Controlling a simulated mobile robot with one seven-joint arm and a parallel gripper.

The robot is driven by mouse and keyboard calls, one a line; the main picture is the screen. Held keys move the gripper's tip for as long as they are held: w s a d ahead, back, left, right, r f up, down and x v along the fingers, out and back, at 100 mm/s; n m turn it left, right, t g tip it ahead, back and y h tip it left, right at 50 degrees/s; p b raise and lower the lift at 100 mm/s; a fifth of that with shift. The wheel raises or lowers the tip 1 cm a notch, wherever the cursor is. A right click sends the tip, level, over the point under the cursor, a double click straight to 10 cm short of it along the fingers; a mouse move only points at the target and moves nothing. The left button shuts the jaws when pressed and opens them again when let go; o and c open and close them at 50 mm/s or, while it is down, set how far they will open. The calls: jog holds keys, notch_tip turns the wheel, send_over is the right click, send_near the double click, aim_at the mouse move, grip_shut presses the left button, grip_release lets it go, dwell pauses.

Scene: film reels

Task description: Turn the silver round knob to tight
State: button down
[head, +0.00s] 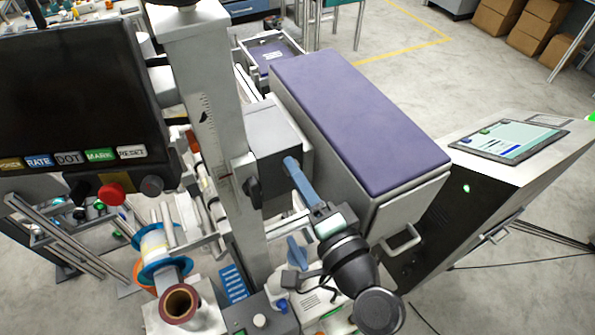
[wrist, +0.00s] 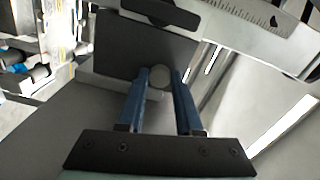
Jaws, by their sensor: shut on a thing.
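The silver round knob (wrist: 158,76) shows in the wrist view as a pale disc at the lower edge of a dark grey block (wrist: 130,42). My gripper (wrist: 160,76) has its two blue fingers on either side of the knob and is shut on it. In the head view my gripper (head: 290,164) reaches up to the side of the grey block (head: 280,148), which sits on the upright scaled column. I see no tight mark, and cannot tell how far the knob is turned.
A purple-topped cabinet (head: 350,115) stands close to the right of my gripper. The scaled column (head: 207,100) with a black knob (head: 253,192) is left of the block. A dark screen with buttons (head: 80,90) hangs at left. A blue-flanged reel (head: 158,255) is at lower left.

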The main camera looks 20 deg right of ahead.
jog(key=shift+m+p, duration=0.75)
jog(key=shift+m, duration=1.45)
jog(key=c, duration=0.6)
grip_release()
jog(key=shift+s, duration=0.1)
jog(key=shift+s+d+b, duration=0.2)
jog(key=shift+s+b, duration=2.5)
jog(key=shift+s, duration=3.75)
